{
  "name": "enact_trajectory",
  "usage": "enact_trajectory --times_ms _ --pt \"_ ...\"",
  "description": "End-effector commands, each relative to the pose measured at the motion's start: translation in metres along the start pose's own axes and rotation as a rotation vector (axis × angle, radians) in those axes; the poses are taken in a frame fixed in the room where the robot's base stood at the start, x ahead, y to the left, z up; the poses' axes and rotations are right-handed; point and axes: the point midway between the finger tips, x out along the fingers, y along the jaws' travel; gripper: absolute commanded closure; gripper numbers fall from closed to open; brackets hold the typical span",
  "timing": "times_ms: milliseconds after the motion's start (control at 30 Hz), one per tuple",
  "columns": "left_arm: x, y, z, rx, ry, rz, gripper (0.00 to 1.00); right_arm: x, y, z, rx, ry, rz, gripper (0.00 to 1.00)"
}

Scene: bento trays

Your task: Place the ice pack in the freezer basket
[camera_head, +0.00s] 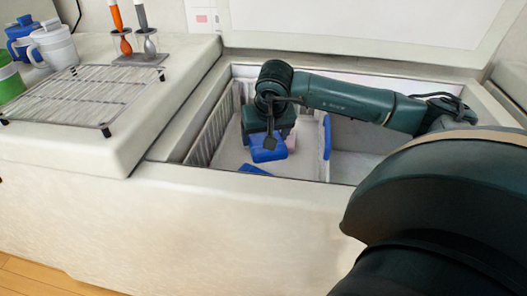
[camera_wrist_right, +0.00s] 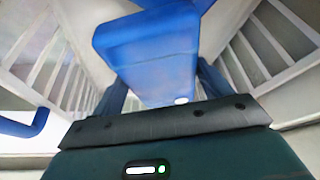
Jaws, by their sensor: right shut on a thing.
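The blue ice pack (camera_head: 268,153) is held by my right gripper (camera_head: 266,138) inside the open chest freezer, over the left part of its opening. In the right wrist view the ice pack (camera_wrist_right: 150,50) fills the space between the two dark fingers (camera_wrist_right: 165,90), which are shut on it. The white slatted freezer basket (camera_head: 208,133) surrounds it, and its slatted walls (camera_wrist_right: 45,62) rise on both sides in the wrist view. A blue basket handle (camera_head: 326,137) stands to the right. I cannot tell whether the pack touches the basket floor. My left gripper is not in view.
The freezer's front rim (camera_head: 260,192) and raised lid (camera_head: 370,32) bound the opening. Another blue piece (camera_head: 254,170) lies low near the front wall. A wire rack (camera_head: 75,95) and mugs (camera_head: 54,45) stand on the left counter. The freezer's right part (camera_head: 365,138) looks clear.

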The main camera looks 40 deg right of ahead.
Motion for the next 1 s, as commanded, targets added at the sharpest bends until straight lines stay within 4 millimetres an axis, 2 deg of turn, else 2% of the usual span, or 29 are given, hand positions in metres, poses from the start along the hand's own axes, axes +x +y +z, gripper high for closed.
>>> enact_trajectory --times_ms 100,267,500,800,833,1000 --pt "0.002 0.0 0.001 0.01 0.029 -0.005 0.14 0.018 0.0 0.007 0.001 0.001 -0.001 0.55" --pt "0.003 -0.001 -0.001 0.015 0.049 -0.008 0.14 0.028 0.0 0.011 0.002 0.002 -0.001 0.55" --pt "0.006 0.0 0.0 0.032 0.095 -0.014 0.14 0.058 -0.001 0.024 0.001 0.0 -0.001 0.55" --pt "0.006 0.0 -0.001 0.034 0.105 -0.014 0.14 0.06 0.0 0.024 0.001 0.003 -0.001 0.55" --pt "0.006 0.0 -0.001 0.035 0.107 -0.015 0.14 0.06 0.0 0.025 0.001 0.0 0.0 0.22" --pt "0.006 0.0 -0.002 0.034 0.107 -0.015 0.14 0.06 0.0 0.025 0.001 0.001 0.0 0.08"
